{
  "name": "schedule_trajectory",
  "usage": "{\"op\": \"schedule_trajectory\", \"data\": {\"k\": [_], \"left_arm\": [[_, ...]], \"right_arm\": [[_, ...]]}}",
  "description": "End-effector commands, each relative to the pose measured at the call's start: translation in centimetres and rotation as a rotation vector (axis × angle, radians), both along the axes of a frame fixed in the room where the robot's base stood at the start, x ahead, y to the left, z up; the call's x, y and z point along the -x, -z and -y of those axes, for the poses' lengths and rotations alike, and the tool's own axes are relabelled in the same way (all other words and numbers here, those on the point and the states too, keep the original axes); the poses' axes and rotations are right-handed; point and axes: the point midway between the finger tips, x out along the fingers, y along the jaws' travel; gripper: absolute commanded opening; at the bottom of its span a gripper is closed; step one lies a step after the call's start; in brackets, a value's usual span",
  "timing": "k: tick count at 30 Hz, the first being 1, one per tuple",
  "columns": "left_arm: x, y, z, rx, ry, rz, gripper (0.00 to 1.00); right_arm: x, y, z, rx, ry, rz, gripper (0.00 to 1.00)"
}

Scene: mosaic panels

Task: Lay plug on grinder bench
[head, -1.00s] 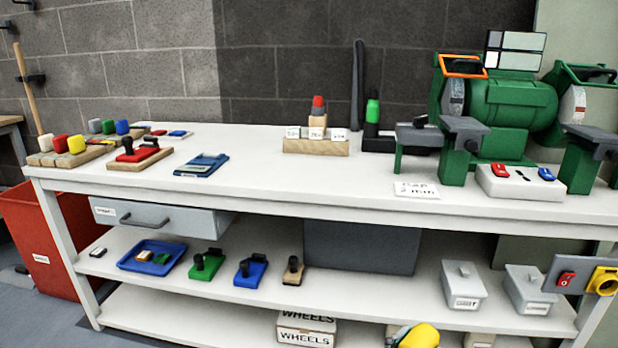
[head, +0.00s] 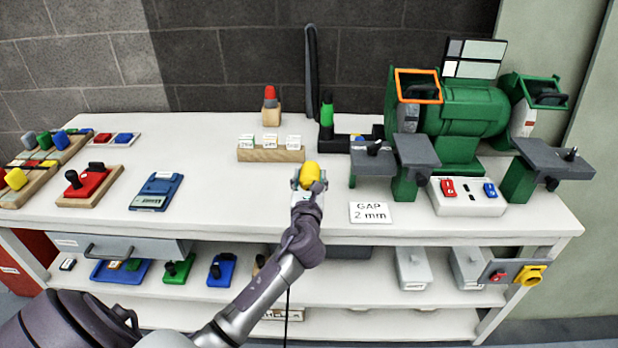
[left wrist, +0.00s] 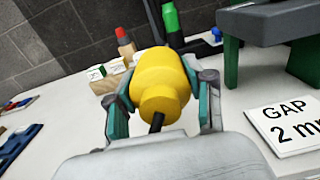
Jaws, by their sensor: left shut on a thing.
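The yellow plug (head: 310,174) is held by my left gripper (head: 308,184) above the front part of the white bench top, left of the GAP 2 mm card. In the left wrist view the plug (left wrist: 158,82) sits between the two teal-padded fingers (left wrist: 160,95), with a short black cable at its near end. The left gripper is shut on it. I cannot tell how high it is above the bench (head: 225,205). The green grinder (head: 470,112) stands at the right of the bench. My right gripper is not in view.
The GAP 2 mm card (head: 370,212) lies right of the gripper. A wooden block with labels (head: 270,155) stands behind it. A switch box (head: 466,197) sits before the grinder. A blue device (head: 157,192) lies left; bench between it and the gripper is clear.

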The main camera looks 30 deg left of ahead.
Motion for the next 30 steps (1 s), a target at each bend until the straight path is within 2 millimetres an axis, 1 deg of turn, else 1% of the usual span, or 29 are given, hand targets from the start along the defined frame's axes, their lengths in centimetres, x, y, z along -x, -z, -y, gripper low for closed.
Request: {"op": "schedule_trajectory", "data": {"k": [1, 3, 5, 6, 8, 12, 15, 19, 25, 27, 30], "left_arm": [[-0.2, -0.9, -0.3, 0.003, -0.009, -0.001, 0.00], [-0.4, -1.1, -0.5, 0.002, -0.016, -0.002, 0.00], [-0.5, -1.0, -0.7, 0.003, -0.020, -0.003, 0.00], [-0.5, -0.6, -0.7, 0.002, -0.022, -0.005, 0.00], [-0.5, 0.5, -0.8, 0.004, -0.024, -0.006, 0.00], [-0.5, 3.4, -0.8, 0.004, -0.025, -0.006, 0.00], [-0.5, 4.7, -0.8, 0.001, -0.023, -0.005, 0.00], [-0.5, 5.7, -0.8, 0.000, -0.024, -0.004, 0.00], [-0.5, 8.6, -0.7, 0.002, -0.023, -0.006, 0.00], [-0.5, 9.0, -0.8, 0.001, -0.023, -0.004, 0.00], [-0.5, 9.0, -0.8, 0.002, -0.023, -0.003, 0.00]], "right_arm": [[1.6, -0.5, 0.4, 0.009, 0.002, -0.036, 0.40], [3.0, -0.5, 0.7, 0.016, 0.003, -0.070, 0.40], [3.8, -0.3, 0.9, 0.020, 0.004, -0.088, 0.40], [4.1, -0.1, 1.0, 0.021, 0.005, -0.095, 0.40], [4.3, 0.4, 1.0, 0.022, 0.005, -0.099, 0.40], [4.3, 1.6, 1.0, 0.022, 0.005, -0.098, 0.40], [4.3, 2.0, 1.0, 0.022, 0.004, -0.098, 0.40], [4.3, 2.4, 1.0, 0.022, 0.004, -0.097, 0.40], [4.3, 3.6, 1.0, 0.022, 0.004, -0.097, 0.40], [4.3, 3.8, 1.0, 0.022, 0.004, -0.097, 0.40], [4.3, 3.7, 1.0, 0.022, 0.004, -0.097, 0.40]]}}
